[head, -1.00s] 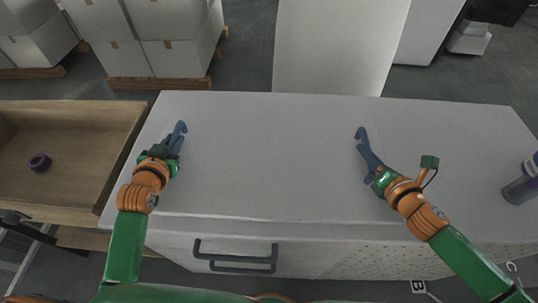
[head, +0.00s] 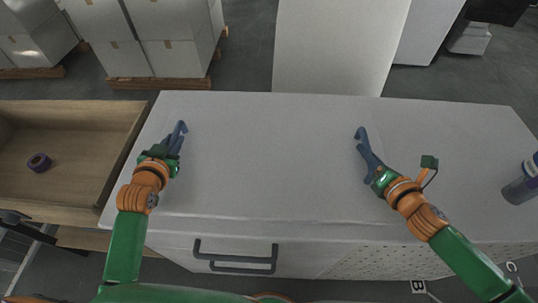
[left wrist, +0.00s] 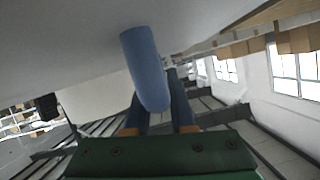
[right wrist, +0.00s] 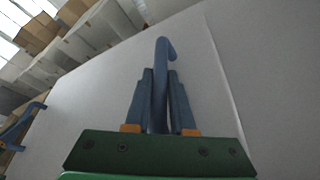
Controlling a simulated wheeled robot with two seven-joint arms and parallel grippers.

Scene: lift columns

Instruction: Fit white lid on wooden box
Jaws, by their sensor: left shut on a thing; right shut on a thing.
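An open wooden box (head: 108,205) stands at the left, beside a wide white top (head: 265,150). My left gripper (head: 173,143) is over the top's left part, shut on a blue rod (left wrist: 145,68) whose hooked tip points away from me. My right gripper (head: 371,162) is over the right-middle part, shut on a similar blue hooked rod (right wrist: 160,75).
A dark purple ring (head: 39,162) lies in the wooden box. A bottle (head: 521,188) stands at the white top's right edge. Dark handles (head: 236,257) stick out in front. White cartons on pallets (head: 160,40) and a white panel (head: 340,45) stand behind. The top between my grippers is clear.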

